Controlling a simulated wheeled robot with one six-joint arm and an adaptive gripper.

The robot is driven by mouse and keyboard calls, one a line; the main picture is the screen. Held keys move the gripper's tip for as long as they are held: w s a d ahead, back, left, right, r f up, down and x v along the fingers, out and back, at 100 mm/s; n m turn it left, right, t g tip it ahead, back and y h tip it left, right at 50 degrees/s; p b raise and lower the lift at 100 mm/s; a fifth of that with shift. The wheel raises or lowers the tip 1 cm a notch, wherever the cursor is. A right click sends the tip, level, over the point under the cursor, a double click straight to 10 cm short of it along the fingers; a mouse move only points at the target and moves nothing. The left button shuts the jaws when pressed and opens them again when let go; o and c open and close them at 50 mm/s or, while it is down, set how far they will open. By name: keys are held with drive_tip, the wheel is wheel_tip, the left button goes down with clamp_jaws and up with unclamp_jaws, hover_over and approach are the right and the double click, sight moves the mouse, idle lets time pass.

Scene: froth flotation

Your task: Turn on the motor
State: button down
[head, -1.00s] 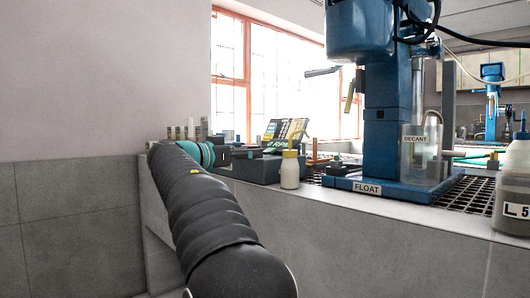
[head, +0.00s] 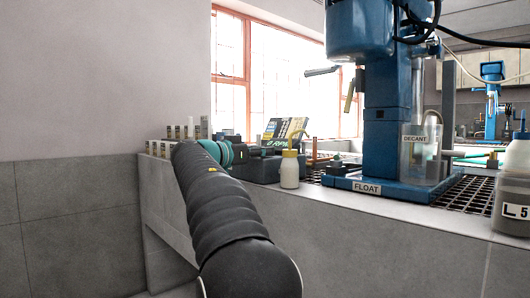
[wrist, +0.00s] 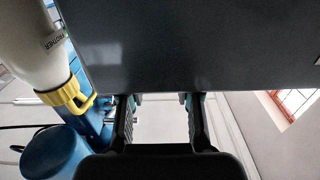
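The blue flotation machine (head: 388,90) stands on the bench with its base marked FLOAT; its blue upper housing (head: 358,28) is cut off by the top edge. A small box with a lit green display (head: 284,132) stands left of it, partly hidden by a bottle. In the wrist view, a large plain dark grey panel (wrist: 200,45) fills the upper middle. My gripper (wrist: 160,104) is open and empty, with its fingertips at the panel's lower edge; I cannot tell if they touch it. The gripper is not clear in the head view. I see no distinct motor switch.
A white bottle with a yellow cap (head: 290,170) stands in front of the box; a bottle labelled FROTHER (wrist: 45,55) appears at the wrist view's left. A clear DECANT vessel (head: 418,160) and a large bottle (head: 513,190) stand to the right. Several vials (head: 180,132) stand behind my arm.

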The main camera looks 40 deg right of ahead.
drive_tip(key=shift+r+y+p, duration=0.3)
drive_tip(key=shift+p, duration=0.35)
drive_tip(key=shift+d+r+y+p, duration=0.1)
drive_tip(key=shift+r+y+p, duration=0.25)
drive_tip(key=shift+y+p, duration=0.65)
drive_tip(key=y+p, duration=0.1)
drive_tip(key=p, duration=0.3)
drive_tip(key=shift+d+r, duration=0.1)
drive_tip(key=shift+f+y+p, duration=0.25)
drive_tip(key=shift+y+p, duration=0.35)
drive_tip(key=shift+y, duration=0.1)
drive_tip(key=shift+w, duration=0.1)
drive_tip(key=c, duration=0.8)
unclamp_jaws()
drive_tip(key=shift+f, duration=0.1)
